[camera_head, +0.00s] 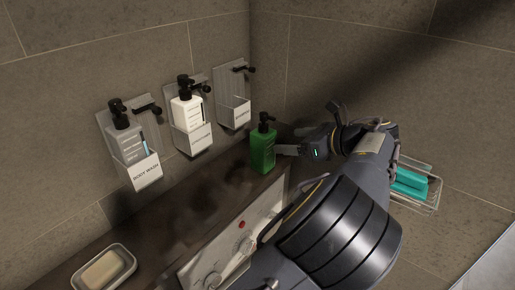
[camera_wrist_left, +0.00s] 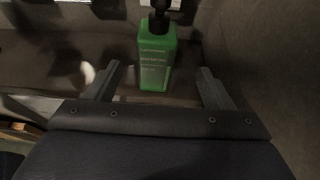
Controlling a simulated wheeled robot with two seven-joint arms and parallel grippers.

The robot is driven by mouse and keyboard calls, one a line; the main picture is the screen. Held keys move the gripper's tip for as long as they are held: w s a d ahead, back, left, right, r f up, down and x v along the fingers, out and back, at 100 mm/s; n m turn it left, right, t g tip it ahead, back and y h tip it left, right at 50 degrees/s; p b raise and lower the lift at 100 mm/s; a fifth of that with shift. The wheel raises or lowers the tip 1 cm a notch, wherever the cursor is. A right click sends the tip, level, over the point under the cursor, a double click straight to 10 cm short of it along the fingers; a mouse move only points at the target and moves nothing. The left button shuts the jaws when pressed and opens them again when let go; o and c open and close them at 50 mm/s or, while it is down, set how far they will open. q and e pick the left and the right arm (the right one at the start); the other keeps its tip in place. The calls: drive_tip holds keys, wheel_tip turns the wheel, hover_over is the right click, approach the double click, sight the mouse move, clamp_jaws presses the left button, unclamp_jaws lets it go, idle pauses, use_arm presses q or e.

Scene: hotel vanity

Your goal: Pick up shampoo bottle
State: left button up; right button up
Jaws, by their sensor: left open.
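The green shampoo bottle (camera_head: 263,148) with a black pump stands upright on the dark ledge (camera_head: 212,200), near the wall corner. In the left wrist view the bottle (camera_wrist_left: 156,62) is ahead of the fingers, roughly centred between them, with its label facing me and its pump top cut off by the frame. My left gripper (camera_head: 290,150) is open and empty, just right of the bottle in the head view. Both its fingers (camera_wrist_left: 158,82) show spread apart in the wrist view. In the head view I cannot tell whether a finger touches the bottle. My right gripper is not in view.
Wall holders carry a grey body wash bottle (camera_head: 126,140) and a white bottle (camera_head: 187,108); the third holder (camera_head: 235,108) is empty. A soap dish (camera_head: 104,270) is at the lower left. A wire basket (camera_head: 432,200) with teal contents is at right, partly behind my arm.

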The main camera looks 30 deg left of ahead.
sight(272, 139)
use_arm(q)
drive_tip(key=x, duration=0.6)
drive_tip(key=shift+s+a+f+p, duration=0.25)
drive_tip(key=shift+f+p, duration=0.1)
drive_tip(key=shift+f, duration=0.2)
drive_tip(key=c, duration=1.3)
drive_tip(key=shift+r, duration=0.15)
drive_tip(key=shift+w+r, duration=0.1)
drive_tip(key=shift+r, duration=0.45)
drive_tip(key=s+d+r, duration=0.3)
drive_tip(key=r, duration=0.1)
drive_tip(key=s+d+r, duration=0.3)
drive_tip(key=s, duration=0.1)
drive_tip(key=s+d+r+b, duration=0.1)
drive_tip(key=s+d+r, duration=0.2)
drive_tip(key=r, duration=0.1)
drive_tip(key=shift+s+d+r, duration=0.15)
drive_tip(key=shift+s+r, duration=0.2)
